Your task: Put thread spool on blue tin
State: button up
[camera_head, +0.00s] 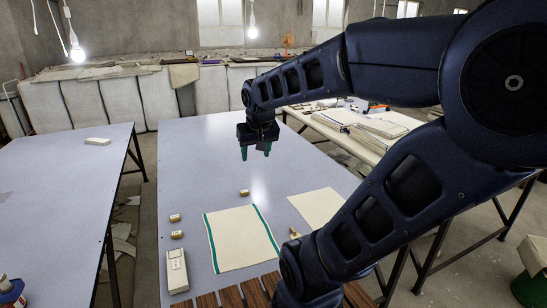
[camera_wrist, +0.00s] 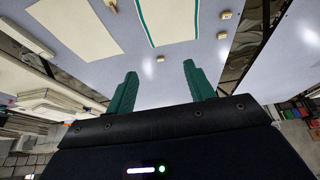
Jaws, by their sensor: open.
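My gripper (camera_head: 255,152) is in the air above the far part of the middle table. Its two green fingers point down, apart and with nothing between them; they also show in the wrist view (camera_wrist: 160,69). I cannot clearly make out a thread spool or a blue tin in either view. A small tan piece (camera_head: 295,233) lies between the two cloths, partly beside my arm; its kind is too small to tell. My arm covers the near right part of the table.
A cream cloth with green edges (camera_head: 240,238) and a plain cream cloth (camera_head: 318,207) lie flat on the table (camera_head: 190,150). Small tan blocks (camera_head: 244,193) and a white box (camera_head: 177,270) lie around them. The table's far half looks clear.

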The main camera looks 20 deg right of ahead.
jog(key=s+d, duration=0.3)
jog(key=s, duration=0.3)
jog(key=shift+s+r, duration=0.25)
jog(key=shift+r, duration=0.05)
dwell(0.9)
